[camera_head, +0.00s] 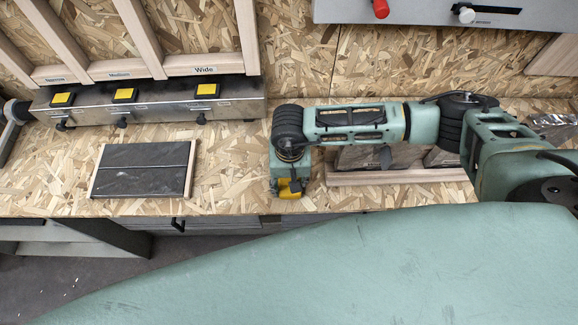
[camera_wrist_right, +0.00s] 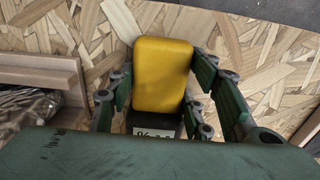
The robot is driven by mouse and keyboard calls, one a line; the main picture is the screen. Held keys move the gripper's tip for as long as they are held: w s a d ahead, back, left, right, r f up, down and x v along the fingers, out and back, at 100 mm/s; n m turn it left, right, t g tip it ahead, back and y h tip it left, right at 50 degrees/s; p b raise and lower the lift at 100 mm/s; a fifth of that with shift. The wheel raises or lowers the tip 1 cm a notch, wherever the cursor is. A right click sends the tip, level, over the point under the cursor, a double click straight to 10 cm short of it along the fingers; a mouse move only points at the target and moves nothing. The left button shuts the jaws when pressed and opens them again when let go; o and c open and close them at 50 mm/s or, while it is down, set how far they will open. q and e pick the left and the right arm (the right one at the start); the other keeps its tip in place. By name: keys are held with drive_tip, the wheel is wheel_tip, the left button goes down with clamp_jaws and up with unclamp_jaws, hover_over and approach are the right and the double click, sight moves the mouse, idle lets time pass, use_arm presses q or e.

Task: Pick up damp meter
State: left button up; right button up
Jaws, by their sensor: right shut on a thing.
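The damp meter (camera_wrist_right: 163,75) has a yellow body and a dark lower part with a small white label bearing dark marks. In the right wrist view it sits between the fingers of my right gripper (camera_wrist_right: 165,90), which is shut on it. In the head view the yellow of the damp meter (camera_head: 290,187) shows under my right wrist, over the front part of the chipboard bench; the gripper's fingers are mostly hidden there. I cannot tell whether the meter touches the bench. My left gripper is not in view.
A dark panel with wooden side strips (camera_head: 142,170) lies left on the bench. A metal rail (camera_head: 150,108) with yellow buttons stands behind it, below wooden slats labelled "Wide" and "Medium". A wooden-edged tray (camera_head: 400,176) lies right, under my arm. Bare bench lies between panel and wrist.

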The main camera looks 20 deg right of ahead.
wheel_tip(320, 180, up, 8)
drive_tip(key=b, duration=0.2)
drive_tip(key=shift+b, duration=0.4)
wheel_tip(320, 180, up, 10)
drive_tip(key=p, duration=0.2)
drive_tip(key=shift+p, duration=0.3)
